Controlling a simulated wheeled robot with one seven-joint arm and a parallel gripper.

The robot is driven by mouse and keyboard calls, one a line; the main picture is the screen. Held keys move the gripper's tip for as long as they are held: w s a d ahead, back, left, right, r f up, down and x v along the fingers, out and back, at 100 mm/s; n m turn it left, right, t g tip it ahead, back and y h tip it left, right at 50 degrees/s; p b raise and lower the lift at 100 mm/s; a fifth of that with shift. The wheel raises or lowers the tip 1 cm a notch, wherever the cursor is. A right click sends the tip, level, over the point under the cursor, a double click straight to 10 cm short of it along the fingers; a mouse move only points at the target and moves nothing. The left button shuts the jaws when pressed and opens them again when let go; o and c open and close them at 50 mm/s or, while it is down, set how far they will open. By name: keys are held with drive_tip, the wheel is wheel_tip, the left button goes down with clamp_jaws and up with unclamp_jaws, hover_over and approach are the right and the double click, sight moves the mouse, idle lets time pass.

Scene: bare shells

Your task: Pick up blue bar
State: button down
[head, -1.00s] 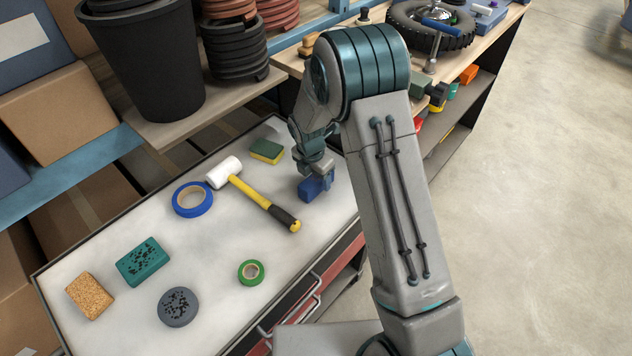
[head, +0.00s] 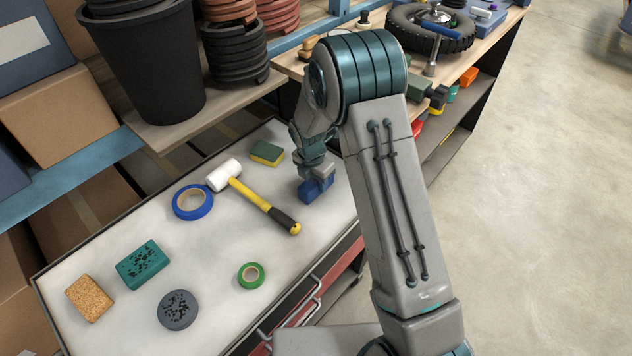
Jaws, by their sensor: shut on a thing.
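The blue bar (head: 313,192) is a short, dark blue block at the right end of the white worktop (head: 215,270). My gripper (head: 317,184) points down over it and is shut on it. The fingers cover part of the bar's top and sides. The bar is at or very near the worktop surface; I cannot tell whether it touches.
Left of the bar lies a mallet (head: 255,199) with a yellow and black handle. A green and yellow sponge (head: 267,153), blue tape (head: 192,202), green tape (head: 251,275), a teal sponge (head: 140,264), a grey disc (head: 178,310) and a tan sponge (head: 90,298) lie around. A black bucket (head: 150,65) stands behind.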

drive_tip(key=shift+r, duration=0.5)
wheel_tip(320, 180, up, 3)
drive_tip(key=shift+w+f, duration=0.1)
drive_tip(key=shift+f, duration=0.1)
drive_tip(key=s+d+r, duration=0.6)
drive_tip(key=s+r, duration=0.1)
drive_tip(key=s, duration=0.2)
drive_tip(key=shift+s+d+b, duration=0.3)
drive_tip(key=shift+s+b, duration=0.1)
drive_tip(key=shift+b, duration=0.05)
